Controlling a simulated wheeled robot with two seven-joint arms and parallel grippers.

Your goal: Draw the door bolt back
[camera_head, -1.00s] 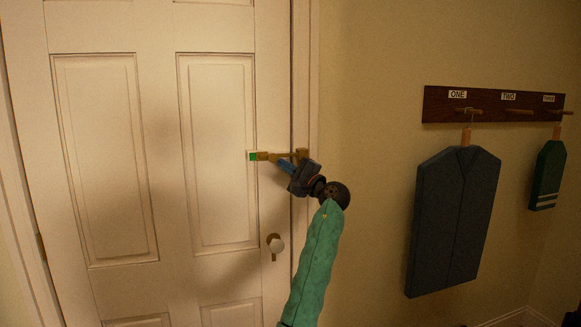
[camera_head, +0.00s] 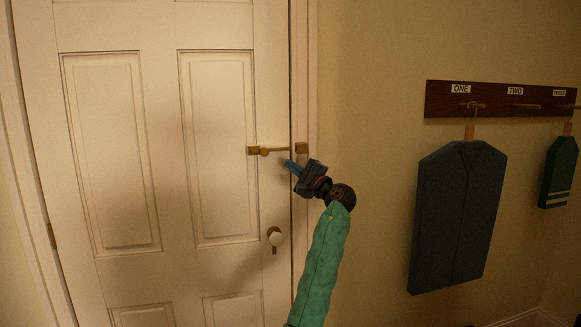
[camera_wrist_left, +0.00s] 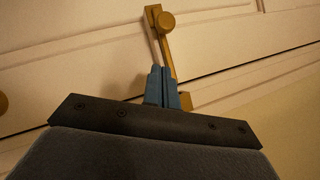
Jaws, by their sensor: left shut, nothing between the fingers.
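The brass door bolt (camera_head: 279,150) lies level across the edge of the white door (camera_head: 156,150). Its round knob (camera_head: 264,152) sits by the left bracket, and the rod runs right to the brass keeper (camera_head: 301,148) on the frame. My left gripper (camera_head: 287,163) is shut and empty, just below the rod near its right part. In the left wrist view the blue fingertips (camera_wrist_left: 161,72) are together in front of the rod, well short of the bolt knob (camera_wrist_left: 166,20); contact cannot be told. My right gripper is not in view.
On the right wall, a dark peg rail (camera_head: 495,101) labelled ONE and TWO bears a grey-blue coat shape (camera_head: 459,218) and a green one (camera_head: 558,172). The wall between is bare.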

